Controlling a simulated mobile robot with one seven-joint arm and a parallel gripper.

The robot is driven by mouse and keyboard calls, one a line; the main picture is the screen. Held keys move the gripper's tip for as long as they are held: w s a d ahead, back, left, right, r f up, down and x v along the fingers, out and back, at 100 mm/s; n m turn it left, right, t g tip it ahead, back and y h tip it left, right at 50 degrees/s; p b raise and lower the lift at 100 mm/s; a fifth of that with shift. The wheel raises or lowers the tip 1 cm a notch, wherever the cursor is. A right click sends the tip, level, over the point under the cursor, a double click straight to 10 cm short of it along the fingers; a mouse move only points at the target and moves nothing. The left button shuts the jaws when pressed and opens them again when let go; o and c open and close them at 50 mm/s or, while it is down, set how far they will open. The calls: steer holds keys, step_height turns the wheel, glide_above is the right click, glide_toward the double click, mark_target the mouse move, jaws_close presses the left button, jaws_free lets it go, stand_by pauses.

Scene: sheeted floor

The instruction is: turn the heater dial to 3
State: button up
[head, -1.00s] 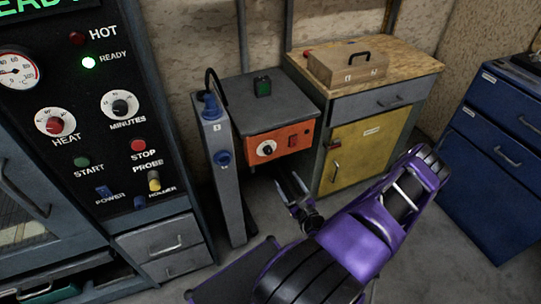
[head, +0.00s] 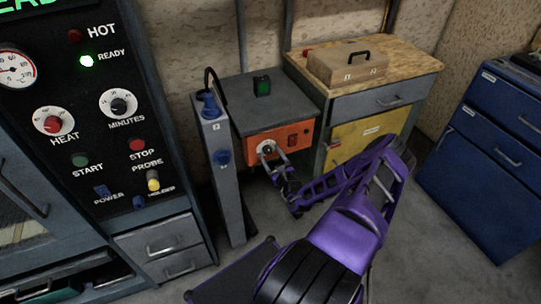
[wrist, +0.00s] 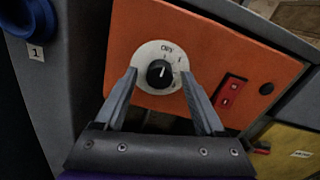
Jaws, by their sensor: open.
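The heater is a grey box (head: 262,103) with an orange front panel (head: 293,137). Its dial is a black knob (wrist: 160,73) on a round white plate with markings, at the left of the panel. The white pointer line on the knob points roughly up in the wrist view, but the numbers are too small to read surely. My gripper (wrist: 161,92) is open in front of the dial, one finger to each side of the knob. In the head view my gripper (head: 272,157) partly covers the dial plate. I cannot tell whether the fingers touch the plate.
A red switch (wrist: 230,92) sits right of the dial. A grey post with blue fittings (head: 222,158) stands close on the left. A wooden-topped cabinet with a yellow door (head: 358,147) stands on the right. A large control panel (head: 100,120) fills the far left.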

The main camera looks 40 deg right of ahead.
jaws_close()
steer(key=shift+m, duration=0.3)
steer(key=m, duration=0.5)
steer(key=shift+m, duration=0.3)
steer(key=m, duration=0.5)
steer(key=shift+f, duration=0.1)
steer(key=m+b, duration=0.1)
steer(key=m, duration=0.5)
steer(key=shift+m, duration=0.4)
steer(key=m+b, duration=0.1)
steer(key=m, duration=0.5)
